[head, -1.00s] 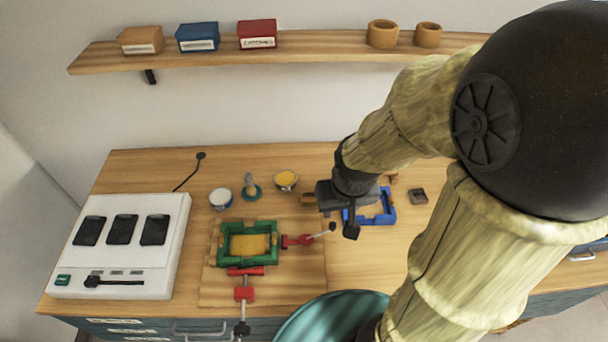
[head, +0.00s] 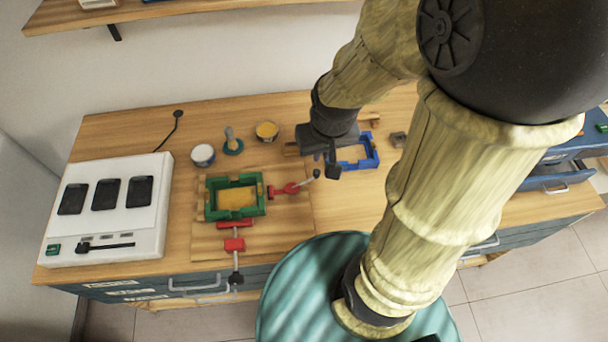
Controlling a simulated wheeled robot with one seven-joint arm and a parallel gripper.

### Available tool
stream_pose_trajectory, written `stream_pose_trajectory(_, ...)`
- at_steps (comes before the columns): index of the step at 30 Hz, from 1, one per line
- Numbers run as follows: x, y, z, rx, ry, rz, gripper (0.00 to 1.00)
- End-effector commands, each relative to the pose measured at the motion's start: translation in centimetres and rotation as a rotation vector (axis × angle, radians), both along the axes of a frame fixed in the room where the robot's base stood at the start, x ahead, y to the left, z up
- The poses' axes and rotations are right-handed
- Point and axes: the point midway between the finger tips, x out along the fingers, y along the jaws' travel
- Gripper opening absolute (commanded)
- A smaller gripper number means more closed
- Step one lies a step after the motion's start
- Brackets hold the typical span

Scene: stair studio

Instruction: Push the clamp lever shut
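A green frame (head: 207,198) with a yellow-orange block (head: 236,198) inside sits on a wooden board (head: 290,236). A red clamp (head: 285,189) is at the frame's right side; its lever (head: 303,182) slants out to the right and ends in a dark knob (head: 316,174). A second red clamp (head: 234,245) is at the front side, its lever pointing toward the table's front edge. My gripper (head: 328,165) is over the table just right of the first clamp's knob, with a dark finger close beside it. I cannot tell whether they touch, or how far the fingers are apart.
A blue frame (head: 371,152) lies right behind my gripper. A white device (head: 105,225) with dark panels is at left. Bare table lies right of the board.

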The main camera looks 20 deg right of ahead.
Motion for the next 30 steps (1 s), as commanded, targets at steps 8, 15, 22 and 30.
stream_pose_trajectory(8, 4.2, -0.4, -1.0, -0.002, 0.075, 0.0, 0.0)
stream_pose_trajectory(15, 9.2, -0.9, -3.1, -0.003, 0.173, 0.001, 0.0)
stream_pose_trajectory(22, 13.4, -1.5, -5.9, -0.004, 0.265, 0.004, 0.0)
stream_pose_trajectory(30, 17.6, -2.3, -10.1, -0.004, 0.373, 0.009, 0.0)
